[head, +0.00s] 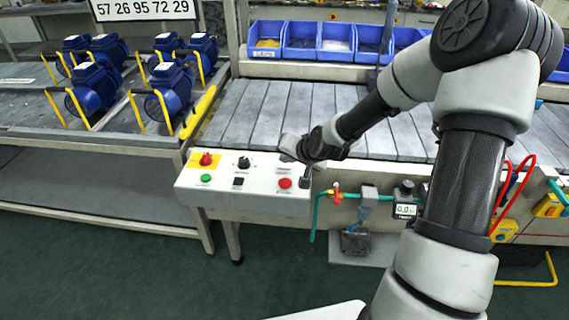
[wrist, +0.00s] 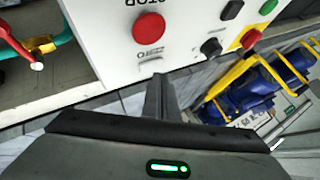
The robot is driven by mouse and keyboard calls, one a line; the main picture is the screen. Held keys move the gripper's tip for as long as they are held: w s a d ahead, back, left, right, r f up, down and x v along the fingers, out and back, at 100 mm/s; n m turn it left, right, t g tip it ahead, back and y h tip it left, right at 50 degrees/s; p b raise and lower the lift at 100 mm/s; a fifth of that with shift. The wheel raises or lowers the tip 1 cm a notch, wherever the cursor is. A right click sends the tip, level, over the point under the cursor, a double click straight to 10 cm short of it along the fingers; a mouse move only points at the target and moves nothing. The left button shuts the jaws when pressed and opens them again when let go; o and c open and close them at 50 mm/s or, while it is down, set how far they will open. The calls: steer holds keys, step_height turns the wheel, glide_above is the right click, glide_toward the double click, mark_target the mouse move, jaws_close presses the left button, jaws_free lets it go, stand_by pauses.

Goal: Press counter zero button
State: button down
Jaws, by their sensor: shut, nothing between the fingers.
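The white control panel (head: 225,187) stands at the front of the line. It also shows upside down in the wrist view (wrist: 110,45). A round red button (wrist: 149,27) lies below a STOP label there, and it also shows in the head view (head: 285,183). In the head view my gripper (head: 305,183) is over the panel's right end. Contact cannot be told.
A red knob on yellow (head: 206,159), a green button (head: 205,178), a black knob (head: 243,163) and a black button (head: 238,183) share the panel. A valve with a red handle (head: 337,192) is close on the right. Blue pumps (head: 170,90) stand at the left.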

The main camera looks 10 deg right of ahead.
mark_target(287, 171)
steer(key=shift+r, duration=0.25)
step_height(287, 171, up, 5)
steer(key=p, duration=0.4)
steer(key=shift+f, duration=0.1)
stand_by(0.7)
